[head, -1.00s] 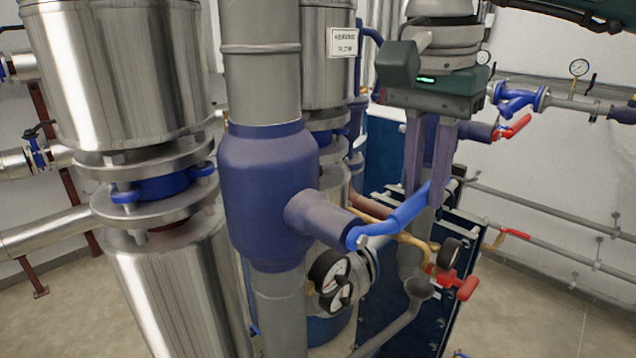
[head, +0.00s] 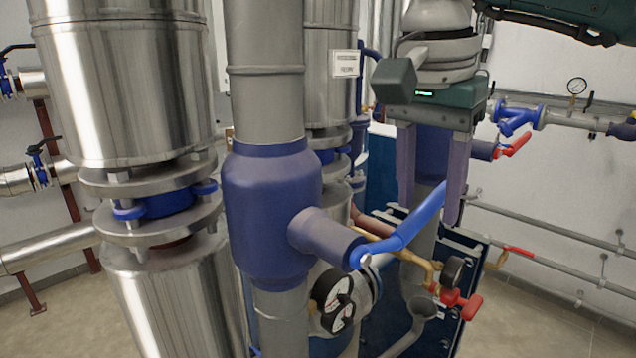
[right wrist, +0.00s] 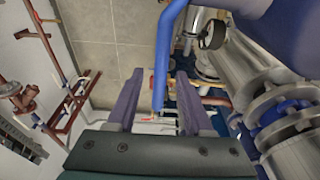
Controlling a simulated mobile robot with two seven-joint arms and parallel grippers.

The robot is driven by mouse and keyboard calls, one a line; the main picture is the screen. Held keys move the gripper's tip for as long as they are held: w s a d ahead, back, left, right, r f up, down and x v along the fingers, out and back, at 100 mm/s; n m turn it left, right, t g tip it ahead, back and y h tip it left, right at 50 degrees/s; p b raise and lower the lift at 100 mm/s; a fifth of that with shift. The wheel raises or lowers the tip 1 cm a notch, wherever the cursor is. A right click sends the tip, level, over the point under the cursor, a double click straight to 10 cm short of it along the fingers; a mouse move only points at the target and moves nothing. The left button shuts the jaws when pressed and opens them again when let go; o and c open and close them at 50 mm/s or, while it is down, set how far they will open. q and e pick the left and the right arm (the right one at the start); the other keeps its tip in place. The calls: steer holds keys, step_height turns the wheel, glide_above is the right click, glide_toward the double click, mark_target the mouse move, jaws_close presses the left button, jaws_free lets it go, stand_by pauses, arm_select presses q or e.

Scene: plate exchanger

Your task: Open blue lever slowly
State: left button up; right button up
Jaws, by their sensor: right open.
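The blue lever (head: 408,232) slants up to the right from the short side stem of a thick blue valve body (head: 265,215) on a vertical grey pipe. My right gripper (head: 430,208) points down at the lever's free end, fingers spread apart. In the head view, the lever's end lies between the fingers, close to the right-hand one. In the right wrist view, the lever (right wrist: 163,60) runs down between the two open fingers (right wrist: 160,76), with gaps visible on both sides. Whether either finger touches it I cannot tell. My left gripper is out of view.
Pressure gauges (head: 332,290) sit below the lever. A small red-handled valve (head: 460,300) is at lower right. Large metal-clad pipes (head: 125,85) fill the left. A dark blue plate unit stands behind. Wall pipes (head: 560,235) run at right, with open floor below.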

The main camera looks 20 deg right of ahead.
mark_target(419, 208)
step_height(419, 208, up, 10)
steer(key=a+p, duration=0.1)
steer(key=p, duration=0.5)
steer(key=shift+s+a+f, duration=0.2)
steer(key=shift+s+a, duration=0.05)
steer(key=shift+s, duration=0.1)
